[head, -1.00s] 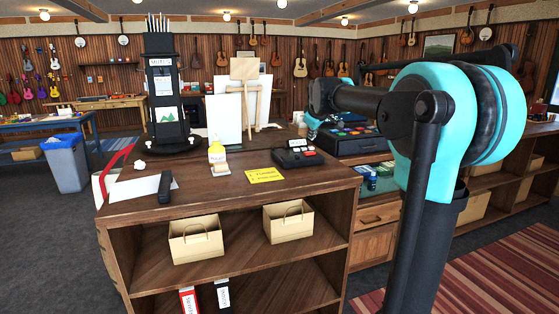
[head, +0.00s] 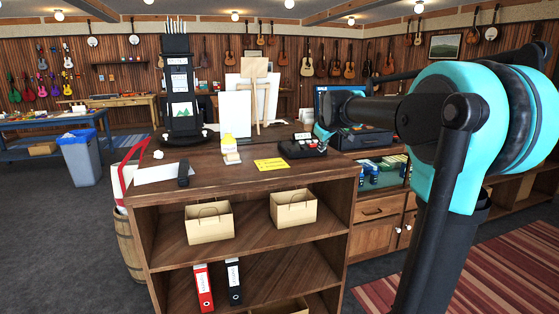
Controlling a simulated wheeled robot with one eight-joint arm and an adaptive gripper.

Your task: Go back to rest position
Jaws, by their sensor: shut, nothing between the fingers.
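My arm (head: 455,135), teal and black, fills the right side of the head view. Its elbow is bent, and a thick black link reaches left and away over the scene. The link's dark round end (head: 338,108) lies in front of the counter's far right part. A small teal patch (head: 322,132) shows just below that end; I cannot tell if it belongs to my arm. My gripper cannot be made out; nothing is seen held.
A wooden shelf counter (head: 265,182) stands ahead, with a card terminal (head: 302,147), a yellow note (head: 270,164), a glue bottle (head: 229,144) and a black display tower (head: 180,90). Paper bags (head: 208,222) sit below. A blue bin (head: 80,158) stands left. Grey floor (head: 60,235) is open at left.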

